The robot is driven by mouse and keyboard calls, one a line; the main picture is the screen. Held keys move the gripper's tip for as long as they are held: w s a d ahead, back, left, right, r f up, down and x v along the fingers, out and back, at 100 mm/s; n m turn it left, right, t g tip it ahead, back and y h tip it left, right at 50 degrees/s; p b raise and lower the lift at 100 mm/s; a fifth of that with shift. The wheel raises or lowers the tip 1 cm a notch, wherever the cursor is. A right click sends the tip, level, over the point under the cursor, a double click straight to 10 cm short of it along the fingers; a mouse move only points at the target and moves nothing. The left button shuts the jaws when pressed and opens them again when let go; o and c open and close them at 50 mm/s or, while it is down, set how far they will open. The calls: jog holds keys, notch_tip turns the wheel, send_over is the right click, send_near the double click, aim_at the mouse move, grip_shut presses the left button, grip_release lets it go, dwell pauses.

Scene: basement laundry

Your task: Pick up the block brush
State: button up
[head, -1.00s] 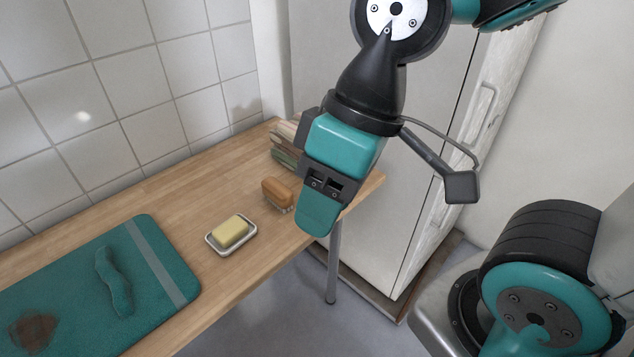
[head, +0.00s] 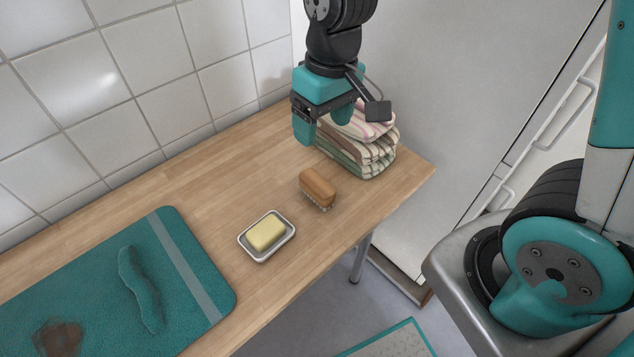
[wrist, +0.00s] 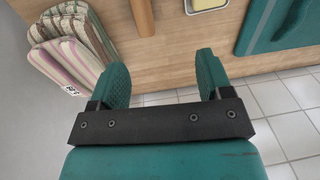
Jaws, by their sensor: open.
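The block brush (head: 318,184) has a brown wooden back and pale bristles facing down. It lies on the wooden countertop, between the soap dish and the folded towels. In the wrist view the brush (wrist: 142,16) is at the top edge, partly cut off, beyond the fingertips. My gripper (head: 322,128) is open and empty, above the counter on the wall side of the brush and beside the towels. Its two teal fingers (wrist: 162,78) are apart in the wrist view, with bare wood between them.
A stack of striped towels (head: 362,150) stands close to my gripper. A soap dish (head: 266,254) with yellow soap (head: 266,234) sits left of the brush. A teal mat (head: 200,265) lies further left. The tiled wall (head: 150,60) backs the wooden counter (head: 240,165).

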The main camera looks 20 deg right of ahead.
jog(key=h, duration=0.1)
send_over(317, 182)
jog(key=s, duration=0.1)
notch_tip(317, 182, down, 4)
jog(key=shift+m, duration=0.3)
jog(key=f, duration=1)
jog(key=shift+d+f, duration=0.25)
jog(key=shift+w+a+f, duration=0.1)
jog(key=shift+w+f, duration=0.05)
jog(key=shift+f, duration=0.9)
jog(key=shift+w+a+f, duration=0.1)
jog(key=shift+w+f, duration=0.1)
jog(key=shift+f, duration=0.9)
jog(key=shift+w+f, duration=0.15)
jog(key=shift+f, duration=0.9)
jog(key=c, duration=1)
jog(key=shift+c, duration=0.2)
jog(key=shift+r, duration=0.1)
notch_tip(317, 182, up, 20)
jog(key=shift+p, duration=0.45)
